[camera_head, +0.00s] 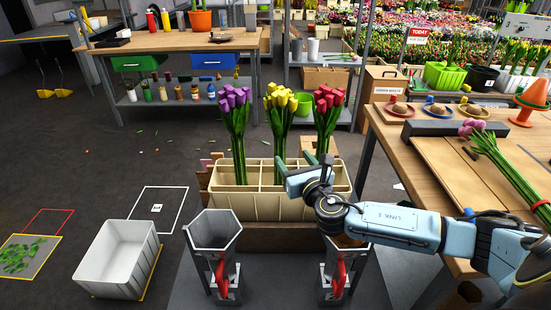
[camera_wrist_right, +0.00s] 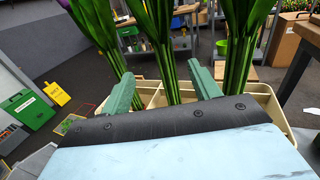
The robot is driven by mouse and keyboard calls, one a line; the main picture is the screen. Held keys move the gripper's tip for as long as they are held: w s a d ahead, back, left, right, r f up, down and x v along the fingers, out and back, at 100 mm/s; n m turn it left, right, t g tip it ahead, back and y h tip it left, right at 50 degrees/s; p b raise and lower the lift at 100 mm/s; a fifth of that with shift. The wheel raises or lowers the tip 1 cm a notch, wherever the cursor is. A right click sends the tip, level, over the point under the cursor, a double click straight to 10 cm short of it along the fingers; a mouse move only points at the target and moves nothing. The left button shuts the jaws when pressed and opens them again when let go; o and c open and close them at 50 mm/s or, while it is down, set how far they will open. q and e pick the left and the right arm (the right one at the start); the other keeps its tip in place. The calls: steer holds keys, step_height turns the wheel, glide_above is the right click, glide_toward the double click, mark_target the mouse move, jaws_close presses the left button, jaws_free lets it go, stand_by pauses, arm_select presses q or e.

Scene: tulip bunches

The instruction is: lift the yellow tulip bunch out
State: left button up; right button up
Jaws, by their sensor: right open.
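The yellow tulip bunch (camera_head: 279,98) stands upright in the middle of a cream divided crate (camera_head: 262,208), between a purple bunch (camera_head: 235,100) and a red bunch (camera_head: 328,100). My right gripper (camera_head: 293,158) is open at the yellow bunch's lower stems, just above the crate. In the right wrist view, its green fingers (camera_wrist_right: 162,85) stand on either side of the middle stems (camera_wrist_right: 166,50). I cannot tell how deep the stems sit between them. The lower stem ends are hidden. My left gripper is not in view.
Two metal holders with red parts stand before the crate: a left one (camera_head: 214,232) and a right one (camera_head: 345,243). A white bin (camera_head: 118,258) sits at lower left. A wooden table (camera_head: 425,160) with pink tulips (camera_head: 496,156) is at right.

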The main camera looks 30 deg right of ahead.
mark_target(281, 147)
steer(key=w+b, duration=0.1)
steer(key=w, duration=0.1)
steer(key=w+d+f+b, duration=0.1)
steer(key=w, duration=0.2)
steer(key=w+f+b, duration=0.1)
steer(key=w, duration=0.2)
steer(key=shift+w+d, duration=0.1)
steer(key=shift+d, duration=0.2)
steer(key=shift+w+d+r+b, duration=0.1)
steer(key=shift+w+d+b, duration=0.2)
steer(key=shift+w, duration=0.5)
steer(key=shift+w+d+r+b, duration=0.15)
steer(key=shift+w+b, duration=0.2)
steer(key=shift+w, duration=0.5)
steer(key=shift+w+d+f+b, duration=0.1)
steer(key=shift+w+d+b, duration=0.2)
steer(key=shift+w, duration=0.5)
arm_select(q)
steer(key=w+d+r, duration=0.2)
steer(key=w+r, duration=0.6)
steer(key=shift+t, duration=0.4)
arm_select(e)
steer(key=shift+r, duration=0.1)
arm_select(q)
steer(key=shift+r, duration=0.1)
arm_select(e)
steer(key=c, duration=1.2)
steer(key=shift+c, duration=0.2)
steer(key=shift+r, duration=0.2)
